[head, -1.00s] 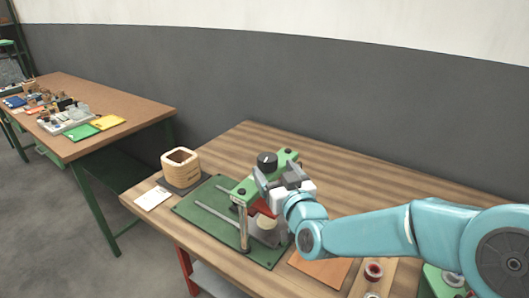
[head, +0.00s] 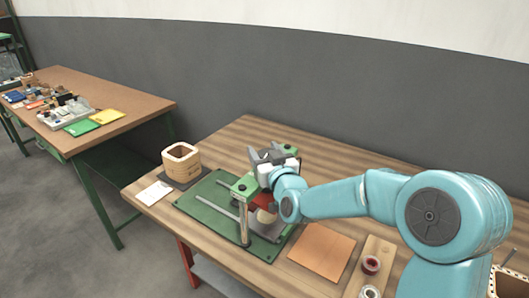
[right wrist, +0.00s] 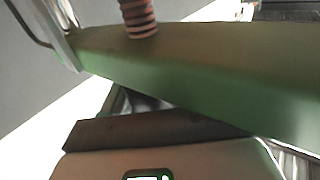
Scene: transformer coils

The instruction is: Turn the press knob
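The press stands on a green base plate (head: 207,202) on the wooden table, with a green crossbeam (head: 245,186) over a red part (head: 262,201). My right gripper (head: 266,153) is at the top of the press, its grey fingers on the crossbeam's far side. The black knob is hidden or merges with the dark fingers, so I cannot tell whether they touch it. The right wrist view shows the green beam (right wrist: 200,75) close up, with a ribbed copper-and-dark screw (right wrist: 138,17) rising from it. My left gripper is out of view.
A wooden coil form (head: 181,160) stands on a dark pad at the left, beside a white card (head: 154,194). A brown sheet (head: 322,252) and a board with spools (head: 371,264) lie at the front right. The table behind the press is clear.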

